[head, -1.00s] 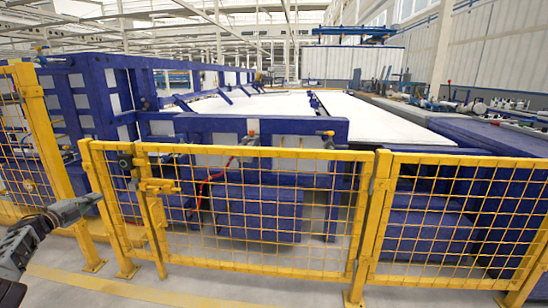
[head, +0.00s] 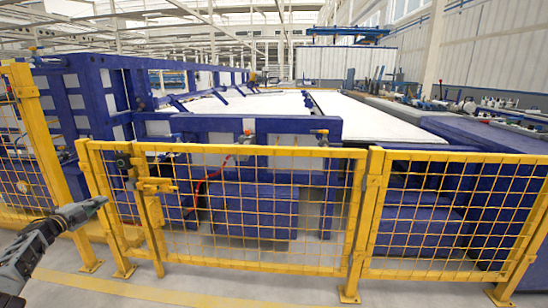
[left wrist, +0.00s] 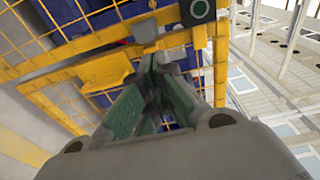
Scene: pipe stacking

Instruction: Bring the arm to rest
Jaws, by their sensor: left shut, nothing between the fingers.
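My left gripper (head: 92,207) comes in from the left edge in the head view, held in the air in front of the yellow fence. In the left wrist view its fingers (left wrist: 155,68) are closed together with nothing between them. No pipe shows in any view. My right gripper is not in view.
A yellow mesh fence (head: 255,210) stands across the front, with a gate latch (head: 155,186) on its left part. Behind it are a blue machine frame (head: 257,126) and white flat beds (head: 370,117). The grey floor before the fence is clear.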

